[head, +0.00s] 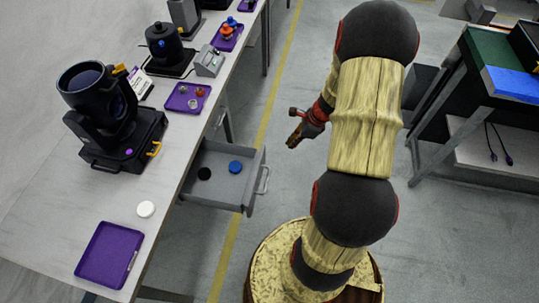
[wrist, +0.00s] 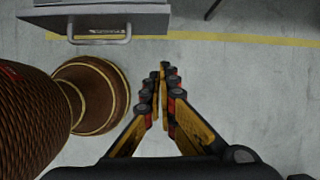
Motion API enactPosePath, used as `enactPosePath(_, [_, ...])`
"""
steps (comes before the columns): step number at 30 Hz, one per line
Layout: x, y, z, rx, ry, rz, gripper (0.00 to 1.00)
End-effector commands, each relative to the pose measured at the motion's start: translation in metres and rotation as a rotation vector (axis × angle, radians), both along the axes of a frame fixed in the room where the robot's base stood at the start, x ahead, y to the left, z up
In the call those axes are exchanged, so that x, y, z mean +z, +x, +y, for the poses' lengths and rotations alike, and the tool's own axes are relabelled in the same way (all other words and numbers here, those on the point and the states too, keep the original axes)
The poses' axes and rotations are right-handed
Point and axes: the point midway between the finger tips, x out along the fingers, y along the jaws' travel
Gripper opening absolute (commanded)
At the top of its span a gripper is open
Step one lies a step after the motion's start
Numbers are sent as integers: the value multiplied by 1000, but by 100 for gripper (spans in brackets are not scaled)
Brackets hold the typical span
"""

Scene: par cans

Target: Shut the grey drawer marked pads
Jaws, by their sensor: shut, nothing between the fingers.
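The grey drawer (head: 218,186) stands pulled out from under the white bench in the head view. A black round pad (head: 204,173) and a blue round pad (head: 236,167) lie inside it. Its handle (head: 263,180) is on the front, facing right. In the wrist view the drawer front (wrist: 110,20) and its handle show at the top left; a label there is too small to read. My gripper (head: 292,142) is shut and empty, beyond the drawer's front and apart from it. It also shows in the wrist view (wrist: 164,70), below and right of the handle.
The white bench (head: 60,195) bears a purple tray (head: 110,255), a white disc (head: 146,209), a black par can (head: 105,120) and more trays behind. A rack (head: 470,110) stands at the right. Grey floor with a yellow line lies between them.

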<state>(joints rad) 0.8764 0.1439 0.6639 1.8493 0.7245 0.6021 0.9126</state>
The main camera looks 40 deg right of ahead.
Motion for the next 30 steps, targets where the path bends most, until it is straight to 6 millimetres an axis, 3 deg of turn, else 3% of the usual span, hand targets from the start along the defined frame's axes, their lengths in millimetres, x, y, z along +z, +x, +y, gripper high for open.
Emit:
enactPosePath(8, [-15,4,3,-62,15,17,0])
enactPosePath(22, [-98,29,23,-58,15,18,0])
enactPosePath(30, [-94,56,43,-56,11,15,0])
